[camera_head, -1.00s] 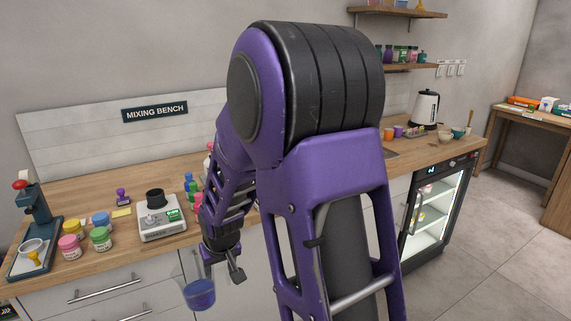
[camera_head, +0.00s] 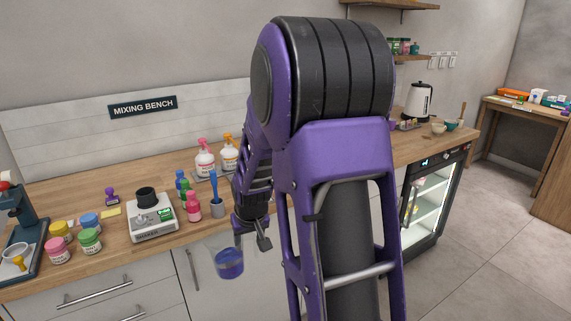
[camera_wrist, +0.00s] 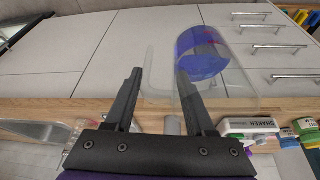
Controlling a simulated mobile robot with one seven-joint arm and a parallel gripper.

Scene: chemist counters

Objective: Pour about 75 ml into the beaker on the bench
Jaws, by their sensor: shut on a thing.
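My gripper (camera_head: 250,236) is shut on a clear vessel with blue-purple liquid (camera_head: 229,264), held low in front of the drawers and cupboard doors, below the bench top (camera_head: 130,225). In the wrist view, the jaws (camera_wrist: 158,95) are at the wall of the clear vessel, and the blue liquid (camera_wrist: 203,55) shows in its far end. I cannot make out a separate beaker on the bench; my arm covers part of the bench top.
A shaker (camera_head: 152,220) stands on the bench, with several coloured jars (camera_head: 90,240) and a dark press (camera_head: 22,240) to its left. A lit fridge (camera_head: 432,195) is at the right.

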